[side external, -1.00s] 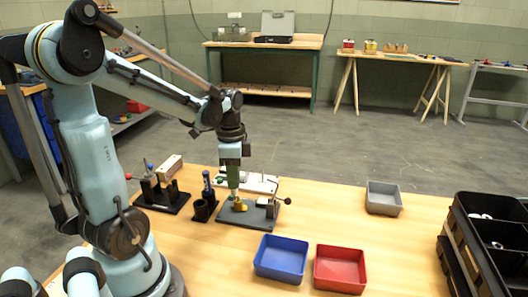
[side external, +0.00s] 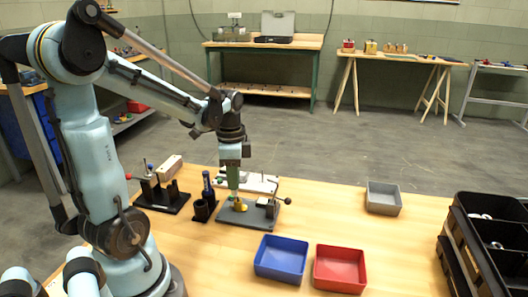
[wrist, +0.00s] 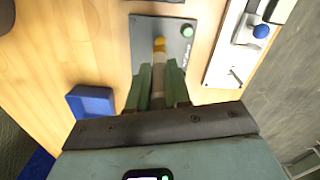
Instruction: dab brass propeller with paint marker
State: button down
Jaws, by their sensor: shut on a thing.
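My gripper (wrist: 155,85) has green fingers closed around a pale rod, the paint marker (wrist: 156,65). In the side view my gripper (side external: 232,187) points straight down over a grey plate (side external: 238,218). The yellow brass propeller (side external: 240,206) sits on that plate, just below and beside the fingers. In the wrist view a small yellow part (wrist: 159,44) shows at the far end of the rod; I cannot tell whether it is the propeller or the marker's tip. Contact between marker and propeller cannot be made out.
A clamp with a dark knob (side external: 287,201) stands at the plate's right. A black holder (side external: 205,208) and a black fixture (side external: 163,197) are to the left. Blue (side external: 281,258), red (side external: 340,268) and grey (side external: 384,198) bins stand on the table.

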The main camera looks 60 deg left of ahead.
dwell(0.5)
jog(key=shift+r, duration=2.5)
